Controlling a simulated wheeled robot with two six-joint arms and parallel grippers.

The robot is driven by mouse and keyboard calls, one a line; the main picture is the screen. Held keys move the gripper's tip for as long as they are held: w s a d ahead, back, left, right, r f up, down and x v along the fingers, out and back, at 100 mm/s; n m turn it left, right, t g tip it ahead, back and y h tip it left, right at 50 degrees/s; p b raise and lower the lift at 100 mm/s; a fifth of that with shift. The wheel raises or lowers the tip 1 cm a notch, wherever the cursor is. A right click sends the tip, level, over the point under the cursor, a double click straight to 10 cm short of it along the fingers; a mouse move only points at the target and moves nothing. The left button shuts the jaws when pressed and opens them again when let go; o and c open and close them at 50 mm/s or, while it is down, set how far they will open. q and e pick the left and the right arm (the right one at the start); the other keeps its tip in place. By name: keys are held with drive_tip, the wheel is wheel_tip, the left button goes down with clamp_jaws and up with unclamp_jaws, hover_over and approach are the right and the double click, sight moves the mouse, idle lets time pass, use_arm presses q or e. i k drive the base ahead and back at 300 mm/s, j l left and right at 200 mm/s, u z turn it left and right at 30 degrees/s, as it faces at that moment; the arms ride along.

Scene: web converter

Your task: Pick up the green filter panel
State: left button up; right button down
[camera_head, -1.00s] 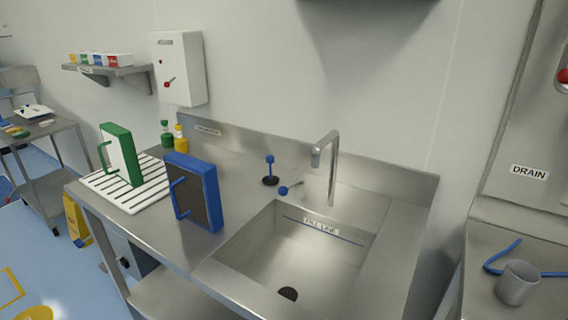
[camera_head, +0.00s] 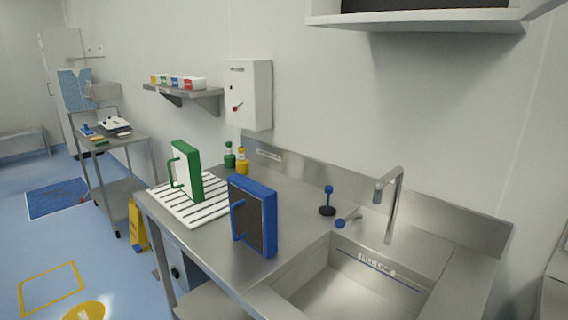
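The green filter panel (camera_head: 186,171) has a green frame, a white face and a green handle on its left side. It stands upright on a white slatted drying rack (camera_head: 212,210) at the left end of the steel sink counter. Neither of my grippers shows in the head view.
A blue-framed panel with a dark face (camera_head: 254,216) stands on the counter right of the rack, nearer the sink basin (camera_head: 335,296). Green and yellow bottles (camera_head: 242,162) stand behind the rack. A yellow floor sign (camera_head: 138,226) is by the counter's left end. Blue floor is open at left.

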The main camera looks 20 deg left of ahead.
sight(186, 158)
drive_tip(key=u, duration=1.25)
